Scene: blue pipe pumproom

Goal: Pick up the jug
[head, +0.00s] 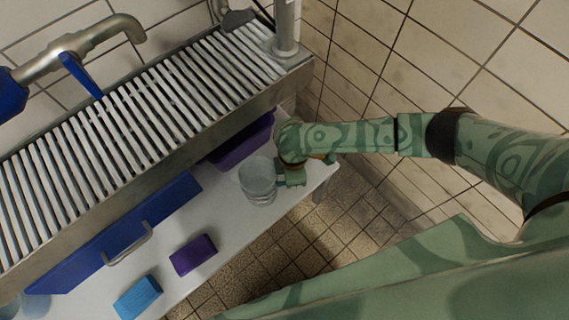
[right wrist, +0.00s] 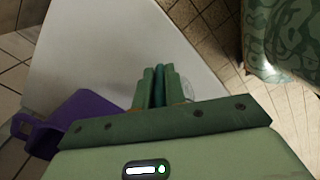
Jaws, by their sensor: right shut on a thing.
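The clear glass jug (head: 258,178) is upright by the white lower shelf, near its right end in the head view. My right gripper (head: 289,176) meets the jug's right side and is shut on it, probably at the handle, which the gripper hides. In the right wrist view the fingers (right wrist: 158,88) are close together, and only a faint clear edge of the jug (right wrist: 187,88) shows beside them. I cannot tell whether the jug touches the shelf. My left gripper is not in view.
A slatted metal rack (head: 130,130) overhangs the white shelf (head: 222,212). A purple tub (head: 238,146) stands behind the jug. A tiled wall (head: 365,75) is at right.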

